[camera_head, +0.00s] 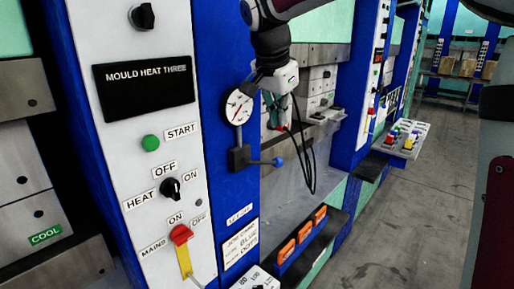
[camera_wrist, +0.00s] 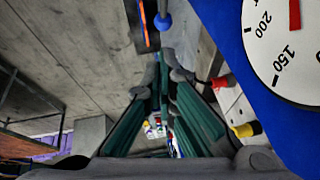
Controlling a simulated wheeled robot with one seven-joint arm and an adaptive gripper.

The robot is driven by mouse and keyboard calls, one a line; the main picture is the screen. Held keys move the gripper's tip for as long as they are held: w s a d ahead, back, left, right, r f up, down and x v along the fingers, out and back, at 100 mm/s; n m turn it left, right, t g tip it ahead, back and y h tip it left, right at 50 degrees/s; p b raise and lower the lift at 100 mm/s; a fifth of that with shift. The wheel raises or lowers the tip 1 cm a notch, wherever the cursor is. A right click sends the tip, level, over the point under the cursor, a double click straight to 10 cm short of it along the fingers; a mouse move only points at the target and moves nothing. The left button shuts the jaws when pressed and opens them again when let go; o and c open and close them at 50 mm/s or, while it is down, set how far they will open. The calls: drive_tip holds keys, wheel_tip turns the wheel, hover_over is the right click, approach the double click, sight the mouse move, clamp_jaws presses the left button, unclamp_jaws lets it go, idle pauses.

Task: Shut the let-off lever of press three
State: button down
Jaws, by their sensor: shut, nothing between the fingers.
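The let-off lever (camera_head: 262,162) of press three is a dark rod with a blue ball knob. It sticks out to the right, about level, from a dark valve block (camera_head: 239,158) below the round gauge (camera_head: 238,107). The blue knob (camera_wrist: 163,22) also shows at the top of the wrist view, beyond my fingertips. My gripper (camera_head: 275,116) is shut and empty, to the right of the gauge and above the lever, apart from it in the head view. Its green-padded fingers (camera_wrist: 162,62) come together in the wrist view. The fingertips are partly hard to make out.
The white panel marked mould heat three (camera_head: 145,85) stands left of the blue post (camera_head: 215,60). A red mains switch (camera_head: 181,234) with a yellow tag sits low on it. Orange-handled items (camera_head: 303,237) lie on the shelf below. Dark cables hang under my wrist.

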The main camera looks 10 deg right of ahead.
drive_tip(key=p, duration=0.1)
hover_over(278, 161)
drive_tip(key=s, duration=0.2)
wheel_tip(278, 161, down, 6)
drive_tip(key=shift+w+a+f+p, duration=0.1)
drive_tip(key=shift+a+f+p, duration=0.2)
drive_tip(key=shift+f, duration=0.55)
drive_tip(key=shift+a+f+p, duration=0.3)
drive_tip(key=shift+f, duration=0.55)
